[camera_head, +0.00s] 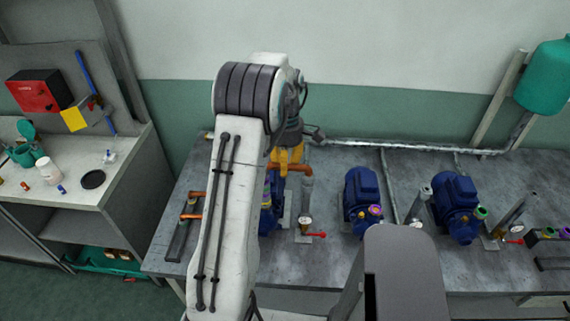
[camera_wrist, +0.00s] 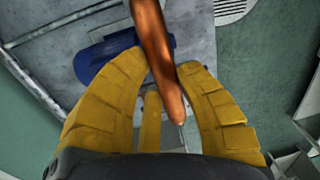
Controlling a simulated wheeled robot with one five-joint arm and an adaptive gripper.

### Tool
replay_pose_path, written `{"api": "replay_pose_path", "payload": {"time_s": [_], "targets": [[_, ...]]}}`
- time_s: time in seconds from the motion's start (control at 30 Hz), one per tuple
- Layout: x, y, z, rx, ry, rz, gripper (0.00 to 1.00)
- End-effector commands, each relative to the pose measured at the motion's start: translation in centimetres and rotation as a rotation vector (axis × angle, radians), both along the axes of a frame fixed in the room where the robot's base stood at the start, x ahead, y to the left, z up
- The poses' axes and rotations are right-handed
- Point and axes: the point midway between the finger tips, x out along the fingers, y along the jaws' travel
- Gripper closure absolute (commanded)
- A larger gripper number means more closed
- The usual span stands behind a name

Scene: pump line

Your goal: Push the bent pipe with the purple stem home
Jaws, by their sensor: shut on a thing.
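My gripper (camera_head: 287,160) is above the left blue pump (camera_head: 267,203), with its yellow fingers shut on a copper pipe (camera_head: 298,168). In the wrist view my gripper (camera_wrist: 163,72) has the copper pipe (camera_wrist: 152,25) between its fingers, and a blue pump (camera_wrist: 108,55) lies behind it. In the head view the pipe's right end is by the top of a grey upright pipe (camera_head: 307,188); I cannot tell whether it is seated. Its other end is hidden by my arm. No purple stem shows on the held pipe.
Copper pipes (camera_head: 192,194) lie on a rack at the bench's left. The middle pump (camera_head: 362,190) has a purple ring (camera_head: 375,211); the right pump (camera_head: 455,205) has a green one. Red-handled valves (camera_head: 318,235) stand near the pumps. A side counter (camera_head: 75,215) is at far left.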

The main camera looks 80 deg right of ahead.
Motion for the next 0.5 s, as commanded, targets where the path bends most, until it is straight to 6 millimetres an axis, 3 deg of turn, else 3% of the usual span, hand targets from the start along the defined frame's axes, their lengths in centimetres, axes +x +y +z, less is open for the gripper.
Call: {"api": "replay_pose_path", "payload": {"time_s": [0.5], "targets": [[0.0, 0.0, -0.63, 0.0, 0.0, 0.0, 1.0]]}}
